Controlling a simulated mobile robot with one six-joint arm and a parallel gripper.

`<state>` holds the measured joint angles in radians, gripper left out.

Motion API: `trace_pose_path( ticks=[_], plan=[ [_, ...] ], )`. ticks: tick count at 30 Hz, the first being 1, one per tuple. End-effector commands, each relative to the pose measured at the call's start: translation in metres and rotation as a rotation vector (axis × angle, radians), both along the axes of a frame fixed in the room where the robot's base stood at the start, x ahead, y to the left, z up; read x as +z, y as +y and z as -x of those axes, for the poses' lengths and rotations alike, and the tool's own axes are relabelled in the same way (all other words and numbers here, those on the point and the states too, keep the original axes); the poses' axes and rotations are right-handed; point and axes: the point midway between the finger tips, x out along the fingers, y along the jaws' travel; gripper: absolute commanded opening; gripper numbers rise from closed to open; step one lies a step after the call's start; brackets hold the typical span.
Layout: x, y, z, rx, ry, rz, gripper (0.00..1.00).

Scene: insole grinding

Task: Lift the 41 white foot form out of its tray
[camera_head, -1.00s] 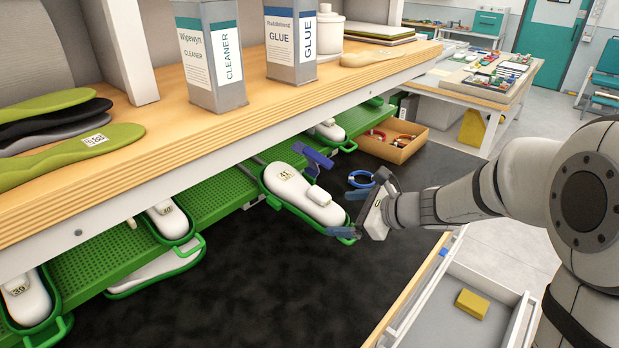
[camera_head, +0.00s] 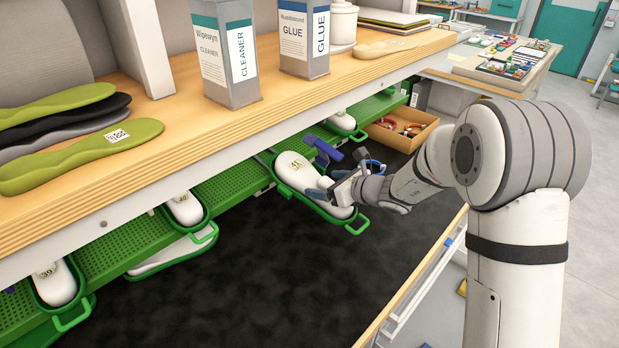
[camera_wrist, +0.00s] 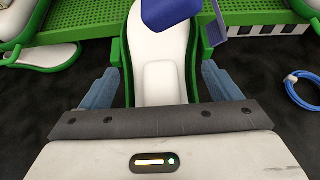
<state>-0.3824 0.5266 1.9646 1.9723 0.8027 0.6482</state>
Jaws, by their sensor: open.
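The white foot form marked 41 (camera_head: 291,165) lies in its green tray (camera_head: 352,229), which sticks out from the green perforated shelf in the head view. In the wrist view the foot form (camera_wrist: 163,50) runs up the middle, with a raised block on it, between the green tray walls (camera_wrist: 119,65). My gripper (camera_head: 331,188) is over the near part of the form. Its two blue-grey fingers (camera_wrist: 161,88) are open, one on each side of the form and tray. I cannot tell whether they touch either. A blue part hides some of the form's far end in the wrist view.
A blue bracket (camera_head: 322,147) stands by the tray's far end. Trays with forms marked 40 (camera_head: 185,208) and 39 (camera_head: 55,282) lie to the left. Another form (camera_head: 342,121) is behind, near a cardboard box (camera_head: 410,138). The wooden shelf (camera_head: 300,100) overhangs the trays.

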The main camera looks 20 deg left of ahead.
Motion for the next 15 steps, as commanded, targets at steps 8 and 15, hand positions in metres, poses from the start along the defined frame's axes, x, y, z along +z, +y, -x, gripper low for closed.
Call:
trace_pose_path(
  ticks=[8, 15],
  plan=[
    [-0.0014, 0.0021, -0.0012, -0.001, 0.0, 0.0, 0.83],
    [-0.0013, 0.0016, -0.0013, -0.001, 0.0, 0.0, 0.63]
  ],
)
